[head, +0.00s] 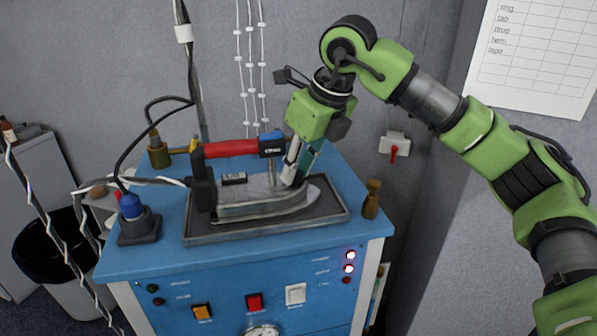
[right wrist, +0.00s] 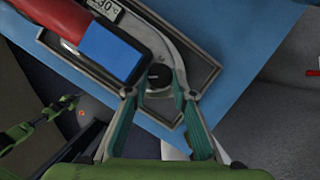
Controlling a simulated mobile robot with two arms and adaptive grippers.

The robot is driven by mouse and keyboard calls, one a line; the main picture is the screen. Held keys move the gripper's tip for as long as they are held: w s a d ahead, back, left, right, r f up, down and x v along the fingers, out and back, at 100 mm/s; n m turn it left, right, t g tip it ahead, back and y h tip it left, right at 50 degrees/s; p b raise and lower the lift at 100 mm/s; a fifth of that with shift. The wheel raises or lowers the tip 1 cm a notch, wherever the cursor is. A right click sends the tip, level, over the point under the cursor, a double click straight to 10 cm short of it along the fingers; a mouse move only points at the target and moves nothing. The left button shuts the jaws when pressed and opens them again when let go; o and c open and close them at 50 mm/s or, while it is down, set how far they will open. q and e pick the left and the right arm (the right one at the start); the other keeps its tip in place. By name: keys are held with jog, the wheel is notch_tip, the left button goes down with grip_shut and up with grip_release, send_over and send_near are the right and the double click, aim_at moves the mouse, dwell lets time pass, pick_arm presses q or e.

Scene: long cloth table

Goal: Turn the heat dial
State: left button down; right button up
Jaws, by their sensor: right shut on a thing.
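The iron (head: 262,203) rests on a dark tray on the blue cabinet. It has a grey body, a red handle (head: 232,148) with a blue end, and a small display (head: 234,178). The heat dial (right wrist: 158,76) is a dark round knob on top of the iron's body, near the blue handle end. My right gripper (head: 292,178) reaches down to the iron. In the right wrist view its fingertips (right wrist: 158,93) are shut on the dial from both sides. In the head view the gripper hides the dial. The wrist view shows "30 °C" on the display, its left edge cut off.
The tray rim (head: 330,216) surrounds the iron. A brass post (head: 371,199) stands at the cabinet's right edge. A blue-topped plug (head: 133,215) with cables stands at left. Lit lamps, buttons and a white switch (head: 296,294) are on the front panel.

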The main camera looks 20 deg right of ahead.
jog(key=shift+m, duration=0.3)
jog(key=o, duration=1.1)
jog(key=v, duration=1.2)
jog(key=shift+s, duration=0.15)
